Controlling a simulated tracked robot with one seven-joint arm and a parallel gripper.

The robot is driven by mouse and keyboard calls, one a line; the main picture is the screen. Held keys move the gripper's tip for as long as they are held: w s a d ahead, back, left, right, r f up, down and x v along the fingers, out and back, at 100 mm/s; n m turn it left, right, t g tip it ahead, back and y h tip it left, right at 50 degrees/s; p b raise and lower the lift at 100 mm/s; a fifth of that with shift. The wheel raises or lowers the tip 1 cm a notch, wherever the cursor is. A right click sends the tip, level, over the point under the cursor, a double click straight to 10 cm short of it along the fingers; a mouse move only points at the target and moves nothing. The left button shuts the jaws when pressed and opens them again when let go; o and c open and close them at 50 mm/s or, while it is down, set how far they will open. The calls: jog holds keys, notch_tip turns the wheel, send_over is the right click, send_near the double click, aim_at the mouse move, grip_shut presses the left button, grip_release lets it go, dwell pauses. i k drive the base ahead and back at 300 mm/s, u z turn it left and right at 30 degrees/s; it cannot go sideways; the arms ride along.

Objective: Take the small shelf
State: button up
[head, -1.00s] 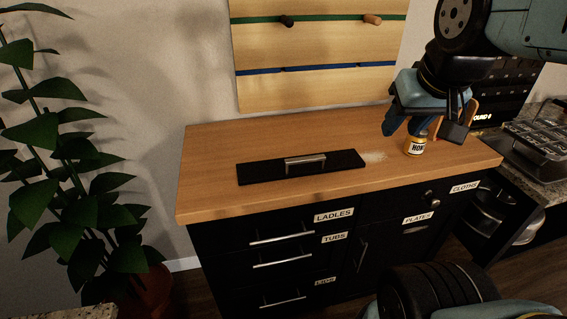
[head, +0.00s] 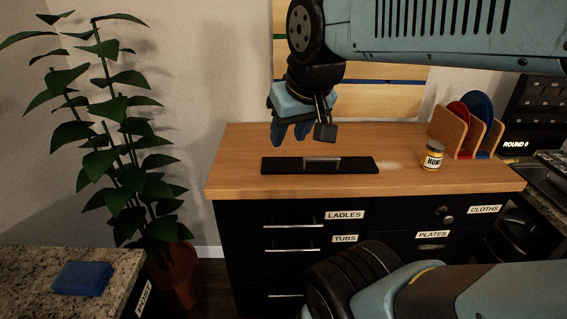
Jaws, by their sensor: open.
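A flat black board with a metal bar handle (head: 316,166) lies on the wooden counter top; it is the only shelf-like loose piece I see, but I cannot tell for sure that it is the small shelf. My gripper (head: 291,136) hangs pointing down above the left half of the board. The board and handle show fully.
A honey jar (head: 433,156) and a wooden rack (head: 448,133) with red and blue plates stand at the right of the wooden counter (head: 240,170). A plant (head: 130,170) stands left. A blue cloth-like block (head: 82,279) lies on the stone counter.

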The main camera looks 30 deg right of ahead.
aim_at(304, 165)
jog(key=u, duration=0.9)
jog(key=k, duration=1.55)
jog(key=i, duration=0.8)
jog(key=z, duration=0.05)
